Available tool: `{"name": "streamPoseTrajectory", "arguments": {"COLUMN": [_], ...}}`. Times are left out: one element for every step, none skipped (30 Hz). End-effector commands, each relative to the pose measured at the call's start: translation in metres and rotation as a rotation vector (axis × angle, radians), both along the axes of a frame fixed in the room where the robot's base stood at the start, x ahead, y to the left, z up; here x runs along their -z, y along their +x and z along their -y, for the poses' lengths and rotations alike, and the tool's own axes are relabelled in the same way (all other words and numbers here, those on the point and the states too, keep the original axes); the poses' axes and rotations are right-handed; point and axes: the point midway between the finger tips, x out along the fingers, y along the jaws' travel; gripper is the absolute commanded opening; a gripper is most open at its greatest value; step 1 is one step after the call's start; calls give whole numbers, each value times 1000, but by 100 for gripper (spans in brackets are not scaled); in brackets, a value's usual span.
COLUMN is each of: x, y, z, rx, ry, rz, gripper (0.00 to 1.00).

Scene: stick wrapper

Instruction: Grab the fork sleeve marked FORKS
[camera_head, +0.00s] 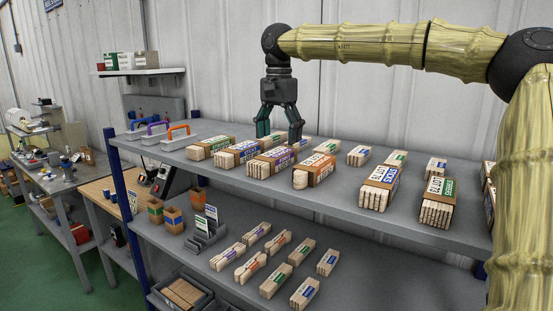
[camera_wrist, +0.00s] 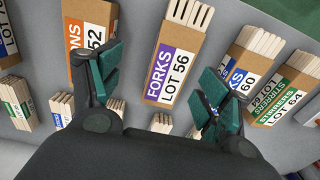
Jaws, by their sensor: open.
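My gripper (camera_head: 279,137) is open and empty, pointing down above the shelf near this sleeve. In the wrist view my gripper (camera_wrist: 163,72) has one green-padded finger on each side of the sleeve; contact does not show.
Beside it lie the orange-labelled LOT 52 sleeve (camera_wrist: 93,35) and the blue-labelled LOT 60 sleeve (camera_wrist: 247,62). A green-labelled LOT 64 sleeve (camera_wrist: 287,93) is farther right. Smaller stick bundles (camera_head: 358,156) line the back. Handled trays (camera_head: 173,137) stand at the shelf's left end.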

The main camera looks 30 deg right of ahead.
Motion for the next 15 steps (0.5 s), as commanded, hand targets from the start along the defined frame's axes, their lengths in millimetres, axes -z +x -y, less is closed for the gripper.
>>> {"name": "streamPoseTrajectory", "arguments": {"x": [5,7,10,13,16,19,23,26,31,35,40,45,48,51,54], "y": [4,4,5,5,5,4,3,2,1,1,1,2,3,4,5], "z": [-1,-1,-1,-1,-1,-1,-2,-2,-2,-2,-2,-2,-2,-3,-3], "rx": [0,0,-1,0,0,1,1,2,2,2,3,3,3,2,1], "ry": [-1,-2,-2,-2,-2,-2,-2,-2,-2,-1,-1,-1,-1,-1,-1], "rz": [-6,-8,-10,-10,-10,-10,-9,-8,-8,-6,-7,-7,-7,-7,-8], "gripper": [77,77,77,77,77,77,77,77,77,77,77,77,77,77,77]}}
